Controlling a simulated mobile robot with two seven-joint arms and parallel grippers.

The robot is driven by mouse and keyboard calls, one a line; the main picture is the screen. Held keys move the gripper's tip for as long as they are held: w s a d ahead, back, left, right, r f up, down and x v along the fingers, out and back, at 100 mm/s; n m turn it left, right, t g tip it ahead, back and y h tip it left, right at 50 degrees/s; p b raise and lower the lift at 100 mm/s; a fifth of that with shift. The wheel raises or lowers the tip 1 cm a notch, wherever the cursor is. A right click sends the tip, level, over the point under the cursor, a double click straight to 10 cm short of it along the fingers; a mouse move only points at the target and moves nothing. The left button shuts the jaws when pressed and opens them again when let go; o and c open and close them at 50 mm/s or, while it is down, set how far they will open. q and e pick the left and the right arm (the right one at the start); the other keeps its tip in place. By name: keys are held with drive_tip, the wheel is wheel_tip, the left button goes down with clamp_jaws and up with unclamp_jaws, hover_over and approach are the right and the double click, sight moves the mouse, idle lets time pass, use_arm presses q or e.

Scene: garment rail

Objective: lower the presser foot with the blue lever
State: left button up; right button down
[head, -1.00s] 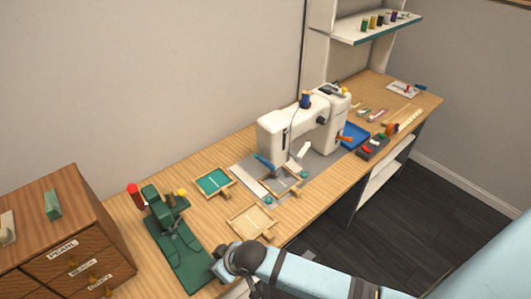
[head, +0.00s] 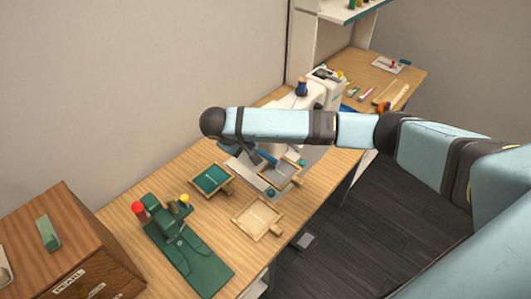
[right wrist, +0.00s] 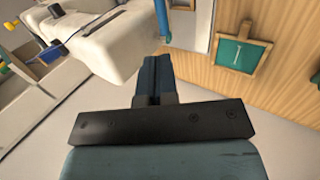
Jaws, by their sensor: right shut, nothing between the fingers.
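The white sewing machine (head: 327,92) stands on the wooden table, its near part largely hidden behind my right arm in the head view. The blue lever (head: 268,157) shows just below my forearm; in the right wrist view a blue strip (right wrist: 162,18) that looks like it lies just beyond my fingertips. My right gripper (right wrist: 155,62) is shut and empty, close to the machine's white body (right wrist: 100,45); whether it touches the lever I cannot tell. The presser foot is hidden. A wooden frame with grey cloth (head: 287,172) lies by the machine. My left gripper is out of view.
A green-filled frame (head: 212,179) and a pale-filled frame (head: 257,218) lie on the table (head: 165,177). A green hand press (head: 185,250) stands at the front left, beside a wooden drawer cabinet (head: 60,215). A shelf (head: 350,12) hangs at the back.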

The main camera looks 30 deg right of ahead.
sight(268, 157)
drive_tip(key=p+x, duration=0.2)
drive_tip(key=x, duration=1)
drive_tip(key=shift+d+f+p, duration=0.3)
drive_tip(key=shift+f, duration=0.35)
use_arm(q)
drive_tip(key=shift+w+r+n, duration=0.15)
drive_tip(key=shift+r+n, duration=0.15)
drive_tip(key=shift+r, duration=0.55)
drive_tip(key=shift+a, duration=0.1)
use_arm(e)
drive_tip(key=shift+w, duration=0.1)
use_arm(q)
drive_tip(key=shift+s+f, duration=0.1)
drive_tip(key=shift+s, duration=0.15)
use_arm(e)
drive_tip(key=shift+f, duration=0.1)
